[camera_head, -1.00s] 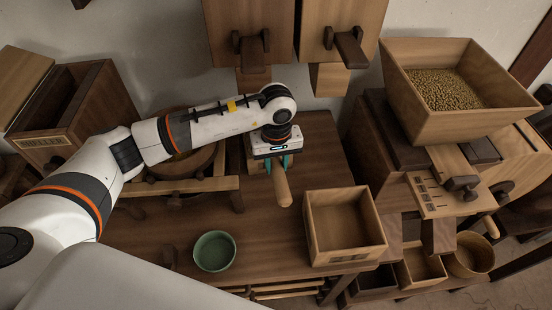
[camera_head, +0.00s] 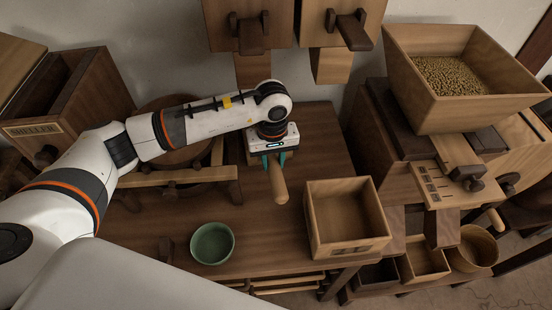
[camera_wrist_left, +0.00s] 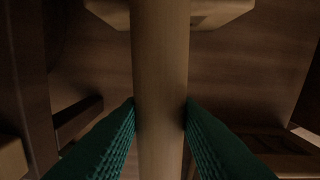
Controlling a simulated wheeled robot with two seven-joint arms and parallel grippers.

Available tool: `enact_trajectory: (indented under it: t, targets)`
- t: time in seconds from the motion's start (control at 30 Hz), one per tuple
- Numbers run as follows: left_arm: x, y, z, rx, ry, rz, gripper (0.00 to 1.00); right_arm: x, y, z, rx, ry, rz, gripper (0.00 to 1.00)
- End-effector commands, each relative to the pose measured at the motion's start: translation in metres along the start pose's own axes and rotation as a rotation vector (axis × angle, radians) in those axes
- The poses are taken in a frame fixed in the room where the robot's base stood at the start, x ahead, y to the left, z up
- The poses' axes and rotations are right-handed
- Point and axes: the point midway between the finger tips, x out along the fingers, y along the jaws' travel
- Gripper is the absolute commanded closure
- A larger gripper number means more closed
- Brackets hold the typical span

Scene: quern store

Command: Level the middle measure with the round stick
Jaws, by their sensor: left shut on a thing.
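My left gripper (camera_head: 274,158) is shut on the round stick (camera_head: 279,184), a pale wooden rod, above the middle of the dark table. The stick's free end points toward the front of the table. In the left wrist view the stick (camera_wrist_left: 160,80) runs lengthwise between the green fingers. Low on the right stand a dark box (camera_head: 378,275), a light box (camera_head: 424,266) and a round tub (camera_head: 473,249) in a row; the light box is in the middle. I cannot tell for sure that it is the middle measure. The stick is well apart from it. My right gripper is not in view.
An open square wooden box (camera_head: 322,246) stands right of the stick, and a green bowl (camera_head: 212,243) at the table's front. A grain-filled hopper (camera_head: 499,108) rises at the right. Chutes hang at the back wall. Bare table (camera_head: 262,229) lies between bowl and box.

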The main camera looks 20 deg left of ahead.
Motion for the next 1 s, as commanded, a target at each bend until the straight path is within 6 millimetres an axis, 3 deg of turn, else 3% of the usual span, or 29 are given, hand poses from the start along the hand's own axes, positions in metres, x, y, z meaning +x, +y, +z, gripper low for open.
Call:
enact_trajectory:
  t: [0.5,1.0]
  targets:
    - [0.0,0.035,0.0,-0.001,0.0,0.001,0.98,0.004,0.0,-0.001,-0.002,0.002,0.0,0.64]
    - [0.001,0.033,0.0,0.001,0.0,-0.001,0.98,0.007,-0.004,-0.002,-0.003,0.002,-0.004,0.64]
